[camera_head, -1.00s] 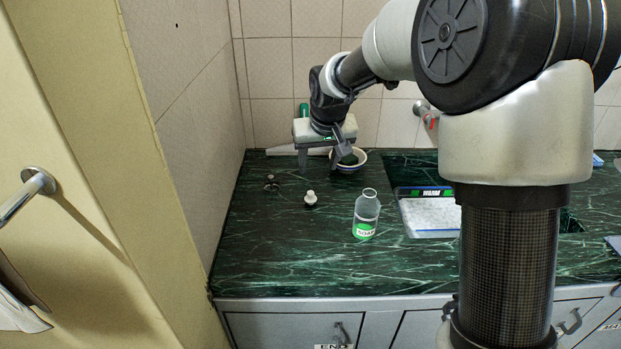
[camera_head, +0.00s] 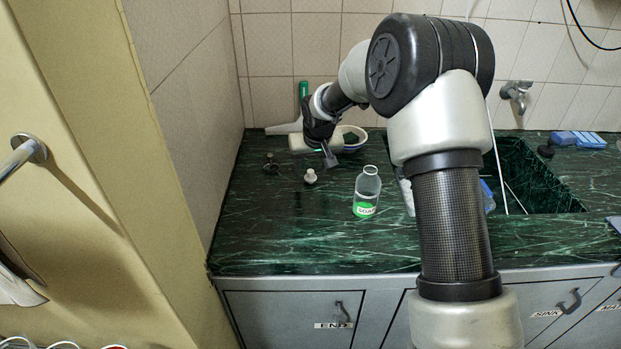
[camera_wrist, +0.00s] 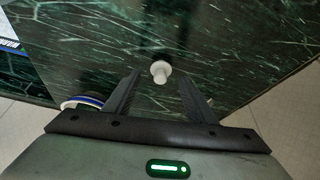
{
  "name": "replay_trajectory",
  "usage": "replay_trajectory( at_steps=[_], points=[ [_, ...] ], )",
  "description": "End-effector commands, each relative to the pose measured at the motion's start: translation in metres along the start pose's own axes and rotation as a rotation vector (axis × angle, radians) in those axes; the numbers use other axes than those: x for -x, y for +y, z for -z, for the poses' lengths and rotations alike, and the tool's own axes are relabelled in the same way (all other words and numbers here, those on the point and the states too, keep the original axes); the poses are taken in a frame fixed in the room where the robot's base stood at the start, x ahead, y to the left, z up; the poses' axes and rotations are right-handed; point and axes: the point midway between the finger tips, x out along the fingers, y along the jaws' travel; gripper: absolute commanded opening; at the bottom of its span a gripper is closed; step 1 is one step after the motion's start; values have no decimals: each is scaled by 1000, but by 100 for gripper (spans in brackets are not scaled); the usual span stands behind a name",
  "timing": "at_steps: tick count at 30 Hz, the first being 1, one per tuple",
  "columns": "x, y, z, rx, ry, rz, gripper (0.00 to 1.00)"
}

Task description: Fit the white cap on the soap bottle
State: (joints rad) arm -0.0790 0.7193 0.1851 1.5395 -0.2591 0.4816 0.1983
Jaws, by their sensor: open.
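The white cap (camera_head: 310,176) stands on the dark green counter, left of the soap bottle. In the wrist view the white cap (camera_wrist: 160,71) shows just beyond and between my fingertips, apart from them. My gripper (camera_head: 330,158) is open and empty, above and behind the cap in the head view; its two fingers also show in the wrist view (camera_wrist: 160,84).
A bowl (camera_head: 354,138) sits behind my gripper near the back wall. A small dark item (camera_head: 271,163) lies left of the cap. The sink (camera_head: 530,180) is at the right. The counter in front of the cap is clear.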

Motion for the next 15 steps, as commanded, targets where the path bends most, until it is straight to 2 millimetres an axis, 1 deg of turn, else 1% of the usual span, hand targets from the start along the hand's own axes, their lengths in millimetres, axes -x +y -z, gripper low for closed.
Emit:
replay_trajectory(
  at_steps=[1,3,6,13,14,15],
  points=[
    [-11,-1,0,0,-2,1,51],
    [-19,-1,0,0,-1,1,51],
    [-26,-1,1,1,1,0,51],
    [-27,0,1,1,1,0,51],
    [-27,0,1,0,1,0,49],
    [-27,0,1,0,1,0,42]
  ],
)
